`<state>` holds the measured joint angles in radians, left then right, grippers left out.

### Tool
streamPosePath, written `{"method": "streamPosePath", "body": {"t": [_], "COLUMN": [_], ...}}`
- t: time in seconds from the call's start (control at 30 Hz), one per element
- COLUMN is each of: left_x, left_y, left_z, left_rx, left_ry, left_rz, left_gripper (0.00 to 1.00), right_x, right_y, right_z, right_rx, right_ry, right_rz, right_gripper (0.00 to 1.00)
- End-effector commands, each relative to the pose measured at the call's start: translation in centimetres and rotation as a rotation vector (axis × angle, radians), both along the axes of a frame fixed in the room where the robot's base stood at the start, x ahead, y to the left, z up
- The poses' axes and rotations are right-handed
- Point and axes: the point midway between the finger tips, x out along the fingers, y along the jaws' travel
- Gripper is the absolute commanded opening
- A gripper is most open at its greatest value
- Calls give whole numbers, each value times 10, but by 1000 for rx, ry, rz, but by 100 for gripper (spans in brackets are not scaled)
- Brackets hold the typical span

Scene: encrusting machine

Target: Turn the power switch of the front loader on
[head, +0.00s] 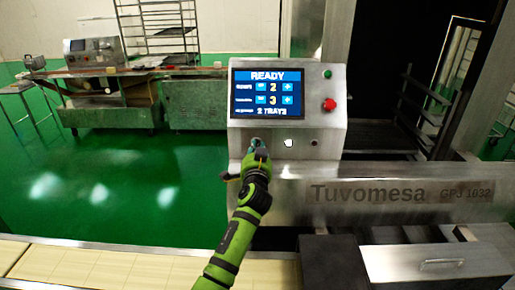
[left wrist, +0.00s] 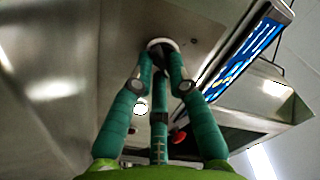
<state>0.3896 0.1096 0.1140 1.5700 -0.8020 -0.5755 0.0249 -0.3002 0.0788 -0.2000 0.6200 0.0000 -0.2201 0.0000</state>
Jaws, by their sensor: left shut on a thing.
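The front loader (head: 310,170) is a steel machine marked "Tuvomesa", with an upright control panel. Its lit screen (head: 267,93) reads "READY". My left gripper (head: 257,147) is at the lower left of the panel, below the screen. In the left wrist view the teal fingers of my left gripper (left wrist: 161,58) close around a small round dark switch with a pale rim (left wrist: 161,42). The fingers hide most of the switch, so its turned position cannot be read. My right gripper is in neither view.
A red button (head: 329,104) and a green button (head: 327,74) sit right of the screen. A white button (head: 288,143) is beside my left gripper. A pale conveyor (head: 110,268) runs along the front. Another machine on a bench (head: 95,52) stands far back left.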

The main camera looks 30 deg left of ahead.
Motion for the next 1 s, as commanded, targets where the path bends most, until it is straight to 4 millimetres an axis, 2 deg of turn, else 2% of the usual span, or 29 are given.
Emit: {"method": "streamPosePath", "body": {"t": [0.63, 0.67, 0.7, 1.0], "left_x": [0, 0, 0, 0], "left_y": [0, 0, 0, 0], "left_z": [0, 0, 0, 0], "left_rx": [45, 45, 44, 43], "left_ry": [28, 28, 27, 26], "left_rz": [0, 0, 0, 0], "left_gripper": [0, 25, 41, 41], "right_x": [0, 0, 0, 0], "right_y": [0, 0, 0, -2], "right_z": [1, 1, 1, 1], "right_rx": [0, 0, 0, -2], "right_ry": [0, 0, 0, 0], "right_rz": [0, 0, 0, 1], "right_gripper": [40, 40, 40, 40]}}
